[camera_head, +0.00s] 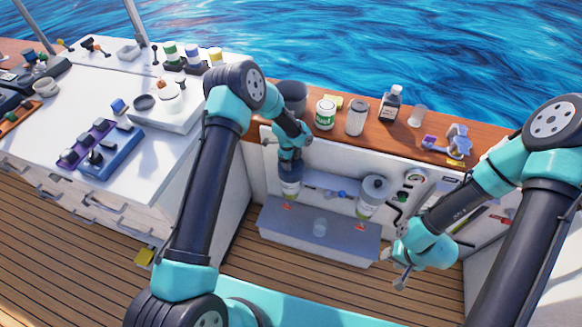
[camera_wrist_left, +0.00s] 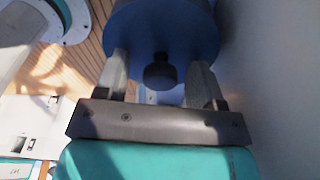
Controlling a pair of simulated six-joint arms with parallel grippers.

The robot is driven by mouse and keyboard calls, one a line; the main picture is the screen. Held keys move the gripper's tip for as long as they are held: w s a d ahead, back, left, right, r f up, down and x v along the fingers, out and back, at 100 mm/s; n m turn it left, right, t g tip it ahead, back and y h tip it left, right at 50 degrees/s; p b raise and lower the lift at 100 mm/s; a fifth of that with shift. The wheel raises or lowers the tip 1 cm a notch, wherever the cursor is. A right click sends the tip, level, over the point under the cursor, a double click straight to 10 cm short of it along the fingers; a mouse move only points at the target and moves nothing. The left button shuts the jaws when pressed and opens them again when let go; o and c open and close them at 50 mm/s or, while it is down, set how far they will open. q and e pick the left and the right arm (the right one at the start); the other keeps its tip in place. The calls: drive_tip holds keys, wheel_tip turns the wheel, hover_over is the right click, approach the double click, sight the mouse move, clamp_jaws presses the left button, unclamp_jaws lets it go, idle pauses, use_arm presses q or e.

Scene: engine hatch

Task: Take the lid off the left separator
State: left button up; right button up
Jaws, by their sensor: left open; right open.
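The left separator (camera_head: 289,190) stands upright on the left side of the open hatch, its top mostly hidden by my left arm. My left gripper (camera_head: 290,160) points down over it. In the left wrist view, the round lid (camera_wrist_left: 165,25) shows as a dark blue disc with a round knob (camera_wrist_left: 160,74). My left gripper (camera_wrist_left: 160,62) is open, with one finger on each side of the knob; I cannot tell whether they touch it. My right gripper (camera_head: 400,272) is open and empty at the lower right, clear of the separators.
A second separator (camera_head: 372,192) with a dark knobbed lid stands to the right. Jars and a dark bottle (camera_head: 391,104) line the wooden shelf above. A white counter (camera_head: 60,110) lies left.

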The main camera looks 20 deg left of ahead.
idle(0.4)
use_arm(q)
drive_tip(key=c, duration=1)
drive_tip(key=shift+r, duration=0.15)
wheel_tip(320, 180, up, 28)
drive_tip(key=shift+f, duration=0.1)
idle(0.5)
